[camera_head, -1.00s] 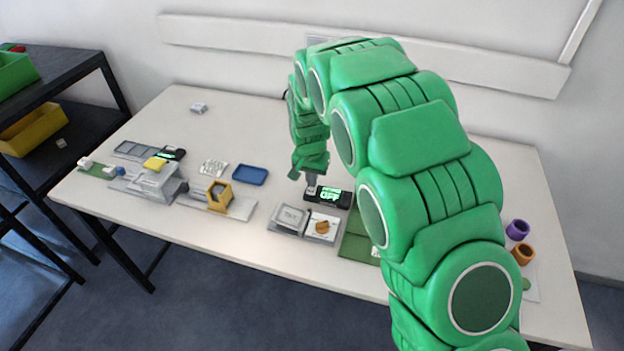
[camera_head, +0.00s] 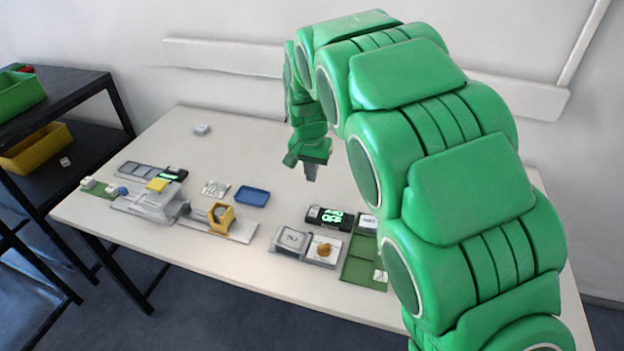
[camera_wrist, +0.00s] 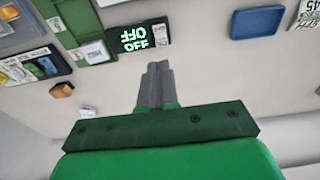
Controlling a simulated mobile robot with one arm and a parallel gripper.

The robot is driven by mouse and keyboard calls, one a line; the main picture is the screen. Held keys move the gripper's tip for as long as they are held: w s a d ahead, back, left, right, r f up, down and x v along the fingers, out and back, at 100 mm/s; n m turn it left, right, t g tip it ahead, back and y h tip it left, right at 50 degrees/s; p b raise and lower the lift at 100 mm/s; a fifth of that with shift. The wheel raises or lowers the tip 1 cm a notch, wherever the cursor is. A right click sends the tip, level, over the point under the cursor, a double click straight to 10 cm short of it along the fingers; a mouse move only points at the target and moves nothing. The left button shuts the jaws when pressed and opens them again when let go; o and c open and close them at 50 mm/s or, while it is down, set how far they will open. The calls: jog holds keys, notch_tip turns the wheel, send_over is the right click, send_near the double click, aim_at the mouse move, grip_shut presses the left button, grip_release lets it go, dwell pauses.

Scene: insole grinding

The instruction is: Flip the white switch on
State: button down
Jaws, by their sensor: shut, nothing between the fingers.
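A black box (camera_head: 331,217) with glowing green text stands on the table at the right of centre. In the wrist view the same black box (camera_wrist: 140,37) shows two lines reading OFF. A small pale patch is on the box's left end in the head view; I cannot tell for sure whether it is the white switch. My gripper (camera_head: 311,175) is above the table, behind and above the box, pointing down. In the wrist view my gripper (camera_wrist: 157,68) has its fingers together and empty, apart from the box.
A grey unit with an orange knob (camera_head: 325,249) and a green tray (camera_head: 364,272) sit in front of the box. A blue tray (camera_head: 252,196), a yellow holder (camera_head: 221,215) and a grey machine (camera_head: 160,205) stand to the left. The table's back middle is clear.

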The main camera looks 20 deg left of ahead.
aim_at(315, 205)
jog(key=shift+w, duration=0.15)
jog(key=shift+w+r+t, duration=0.15)
jog(key=shift+w+t, duration=0.25)
jog(key=shift+w, duration=0.1)
dwell(0.3)
jog(key=f, duration=0.4)
jog(key=w+f, duration=0.1)
jog(key=f, duration=0.4)
jog(key=w+f, duration=0.1)
jog(key=f, duration=0.4)
jog(key=shift+w, duration=0.2)
jog(key=shift+w, duration=0.1)
jog(key=shift+f+g, duration=0.25)
jog(key=shift+g, duration=0.15)
